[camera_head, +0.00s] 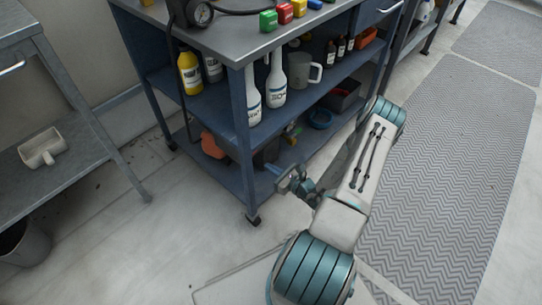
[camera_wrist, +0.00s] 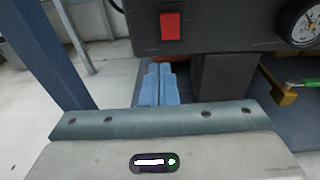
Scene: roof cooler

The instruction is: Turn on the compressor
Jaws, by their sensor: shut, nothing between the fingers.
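In the wrist view a dark box, which looks like part of the compressor (camera_wrist: 228,40), fills the top. It has a red switch (camera_wrist: 170,27) on its front face and a round gauge (camera_wrist: 303,24) at the right. I cannot tell the switch's position. My gripper (camera_wrist: 158,72) is shut and empty, its blue fingers side by side just below the switch in the picture. Whether they touch the box is not clear. In the head view my gripper (camera_head: 285,174) is at the lower shelf's front edge, and the switch cannot be made out there.
The blue shelf cart (camera_head: 246,190) holds white spray bottles (camera_head: 276,82), a yellow bottle (camera_head: 190,72) and a grey mug (camera_head: 300,70) on its middle shelf. A cart post (camera_wrist: 65,50) stands left of my fingers. Grey mats (camera_head: 450,170) cover the floor at right. A metal table (camera_head: 60,130) stands at left.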

